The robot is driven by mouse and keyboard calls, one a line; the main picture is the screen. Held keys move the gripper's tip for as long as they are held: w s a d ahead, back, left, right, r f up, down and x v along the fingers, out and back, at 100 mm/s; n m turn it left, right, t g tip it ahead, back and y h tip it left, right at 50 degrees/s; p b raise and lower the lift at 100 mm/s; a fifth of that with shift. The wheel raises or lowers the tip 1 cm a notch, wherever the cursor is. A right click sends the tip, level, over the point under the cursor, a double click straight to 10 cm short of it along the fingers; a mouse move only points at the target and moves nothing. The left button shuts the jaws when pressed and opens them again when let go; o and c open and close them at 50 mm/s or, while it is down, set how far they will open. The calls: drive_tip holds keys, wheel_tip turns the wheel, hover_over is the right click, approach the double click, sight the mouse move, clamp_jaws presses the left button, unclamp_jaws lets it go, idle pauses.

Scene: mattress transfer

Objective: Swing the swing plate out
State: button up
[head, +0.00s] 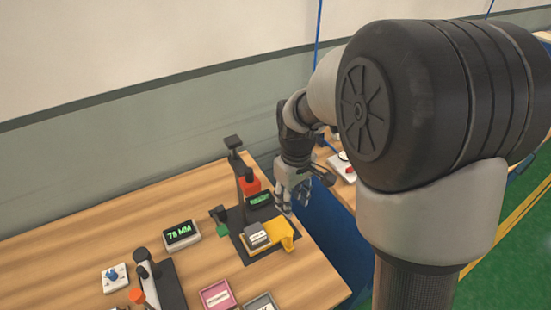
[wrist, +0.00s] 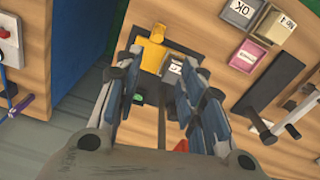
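A yellow plate (head: 286,234), which I take to be the swing plate, is at the front of a dark fixture (head: 232,222) near the table's right edge. A small grey block with a white label (head: 256,236) sits on or against it. In the wrist view the yellow plate (wrist: 152,52) shows beyond my fingertips, with the labelled block beside it, partly behind the right finger. My gripper (head: 285,205) hangs just behind the plate, fingers pointing down. In the wrist view my gripper (wrist: 164,70) has its fingers spread, with nothing held between them.
The fixture carries an upright post with a red part (head: 250,184) and a small green display (head: 258,199), close to my gripper. A "78 MM" display (head: 181,234), a pink tray (head: 216,296) and a lever device (head: 160,280) stand left. A gap separates a second table.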

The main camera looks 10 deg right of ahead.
sight(290, 234)
drive_tip(key=f+b, duration=0.2)
drive_tip(key=f, duration=0.4)
drive_tip(key=f+b, duration=0.1)
drive_tip(key=f, duration=0.5)
drive_tip(key=f+b, duration=0.2)
drive_tip(key=f, duration=0.4)
drive_tip(key=shift+w+d+f+b, duration=0.1)
drive_tip(key=shift+w+f+b, duration=0.2)
drive_tip(key=shift+f, duration=0.05)
clamp_jaws()
